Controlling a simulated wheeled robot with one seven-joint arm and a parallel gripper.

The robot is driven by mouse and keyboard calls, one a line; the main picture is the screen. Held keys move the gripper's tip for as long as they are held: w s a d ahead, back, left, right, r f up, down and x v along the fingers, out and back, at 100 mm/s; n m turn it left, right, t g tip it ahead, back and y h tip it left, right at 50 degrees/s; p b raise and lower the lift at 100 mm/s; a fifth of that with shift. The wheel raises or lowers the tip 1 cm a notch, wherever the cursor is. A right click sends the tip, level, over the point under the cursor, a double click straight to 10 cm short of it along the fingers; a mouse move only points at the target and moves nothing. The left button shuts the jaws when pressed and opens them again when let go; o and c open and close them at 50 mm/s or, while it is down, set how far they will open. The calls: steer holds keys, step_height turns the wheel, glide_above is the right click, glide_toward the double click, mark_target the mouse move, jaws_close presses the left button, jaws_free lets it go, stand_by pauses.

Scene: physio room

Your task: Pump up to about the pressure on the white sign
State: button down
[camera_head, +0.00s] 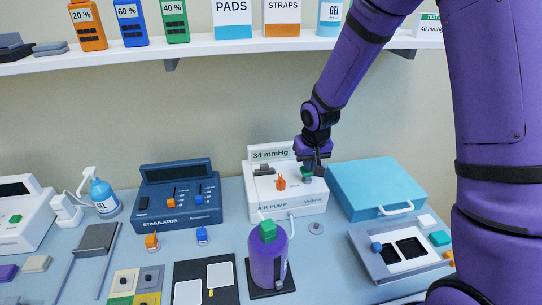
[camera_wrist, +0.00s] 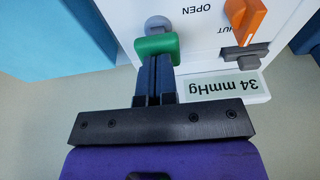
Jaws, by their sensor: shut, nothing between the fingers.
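The white air pump (camera_head: 290,205) stands on the table against the wall. A grey round part (camera_wrist: 157,23) sits just beyond the button. An orange valve knob (camera_head: 280,183) stands to the left, by OPEN and SHUT labels in the wrist view; its setting is unclear.
A purple bottle (camera_head: 266,265) with a green top stands in front of the pump. A blue stimulator (camera_head: 178,195) is to the left, a turquoise case (camera_head: 375,185) close on the right. A shelf (camera_head: 220,47) with boxes runs above.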

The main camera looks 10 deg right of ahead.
steer(key=shift+f, duration=0.9)
steer(key=shift+r, duration=2.3)
steer(key=shift+r, duration=2.5)
